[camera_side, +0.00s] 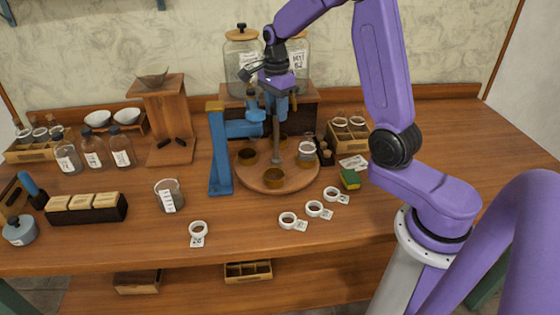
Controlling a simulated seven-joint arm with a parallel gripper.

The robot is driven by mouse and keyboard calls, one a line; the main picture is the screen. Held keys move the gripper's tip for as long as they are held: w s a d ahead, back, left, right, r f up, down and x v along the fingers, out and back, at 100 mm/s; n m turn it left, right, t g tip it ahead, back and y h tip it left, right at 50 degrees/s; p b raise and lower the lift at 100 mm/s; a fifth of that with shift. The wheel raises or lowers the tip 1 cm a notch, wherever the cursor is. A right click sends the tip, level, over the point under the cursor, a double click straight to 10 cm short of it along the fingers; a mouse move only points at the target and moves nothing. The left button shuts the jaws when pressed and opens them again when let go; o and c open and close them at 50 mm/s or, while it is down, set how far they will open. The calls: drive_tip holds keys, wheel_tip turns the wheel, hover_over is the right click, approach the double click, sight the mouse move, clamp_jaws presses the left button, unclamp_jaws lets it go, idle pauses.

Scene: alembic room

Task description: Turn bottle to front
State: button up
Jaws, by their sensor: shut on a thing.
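A round wooden turntable (277,186) stands on the table with a grey upright post (276,140) at its middle. Small amber vessels sit around it: one at the front (273,178), one at the left (248,156), and another partly hidden behind the post. A clear bottle or jar with a pale band (307,152) is at its right side. I cannot tell which of these the task means. My gripper (276,92) points down over the middle of the turntable and is shut at the post's top; the exact contact is too small to see.
A blue stand (218,155) with a side arm is close to the turntable's left. A beaker (169,195) is further left. Labelled white rings (287,220) lie in front. Big glass jars (242,60) stand behind.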

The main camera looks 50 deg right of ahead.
drive_tip(key=shift+m, duration=0.3)
drive_tip(key=m, duration=0.6)
drive_tip(key=o, duration=1.7)
drive_tip(key=shift+r, duration=0.1)
drive_tip(key=shift+r, duration=3.4)
